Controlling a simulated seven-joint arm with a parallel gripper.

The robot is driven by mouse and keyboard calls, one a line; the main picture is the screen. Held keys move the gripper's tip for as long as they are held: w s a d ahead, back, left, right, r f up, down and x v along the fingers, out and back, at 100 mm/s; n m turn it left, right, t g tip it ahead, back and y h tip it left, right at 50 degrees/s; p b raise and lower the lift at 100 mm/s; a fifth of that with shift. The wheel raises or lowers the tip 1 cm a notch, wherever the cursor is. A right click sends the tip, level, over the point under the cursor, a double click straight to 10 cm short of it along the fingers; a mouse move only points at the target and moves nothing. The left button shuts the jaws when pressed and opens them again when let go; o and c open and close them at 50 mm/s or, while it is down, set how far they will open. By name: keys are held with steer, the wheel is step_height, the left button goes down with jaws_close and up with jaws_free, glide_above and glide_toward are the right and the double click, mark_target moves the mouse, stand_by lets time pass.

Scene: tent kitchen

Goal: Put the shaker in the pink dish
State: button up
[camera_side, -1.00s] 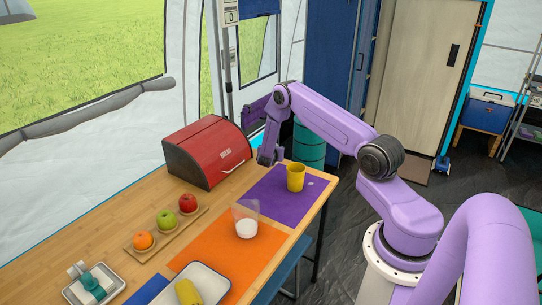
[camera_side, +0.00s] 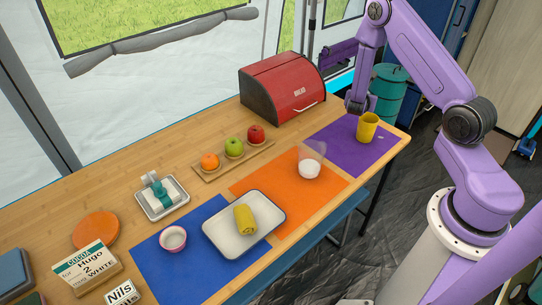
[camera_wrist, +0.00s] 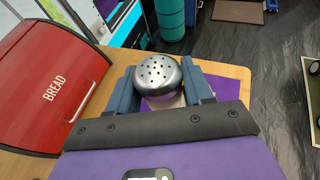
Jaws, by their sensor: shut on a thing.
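The shaker (camera_wrist: 158,75), with a round silver top full of small holes, is between the fingers of my gripper (camera_wrist: 161,88) in the wrist view. The fingers are shut on its sides. In the side view my gripper (camera_side: 357,104) is at the far right end of the table, behind the yellow cup (camera_side: 367,128); the shaker cannot be made out there. The pink dish (camera_side: 173,239) is a small round bowl on the blue mat (camera_side: 165,272), far to the left and front of my gripper. It looks empty.
A red bread box (camera_side: 283,85) stands left of my gripper. A clear cup with white contents (camera_side: 310,165) is on the orange mat (camera_side: 270,183). A white tray (camera_side: 222,240) with a yellow roll lies beside the dish. Fruit sits on a wooden board (camera_side: 210,177).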

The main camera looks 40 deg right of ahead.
steer(key=w+a+n+t+y, duration=0.3)
steer(key=w+a+n, duration=0.1)
steer(key=a, duration=1.3)
steer(key=w+a+n+t+y, duration=0.2)
steer(key=w+a+n+t, duration=0.15)
steer(key=a, duration=1.35)
steer(key=s+a+n+t+y, duration=0.1)
steer(key=s+a+n+y, duration=0.4)
steer(key=a, duration=1)
steer(key=s+a+n+t+y, duration=0.1)
steer(key=s+a+n+y, duration=0.15)
steer(key=s+a, duration=0.8)
glide_above(175, 242)
steer(key=shift+m+y, duration=0.4)
steer(key=shift+y, duration=0.05)
step_height(175, 242, down, 9)
steer(key=shift+s+r, duration=0.1)
steer(key=shift+f+g, duration=0.25)
steer(key=shift+f, duration=1.4)
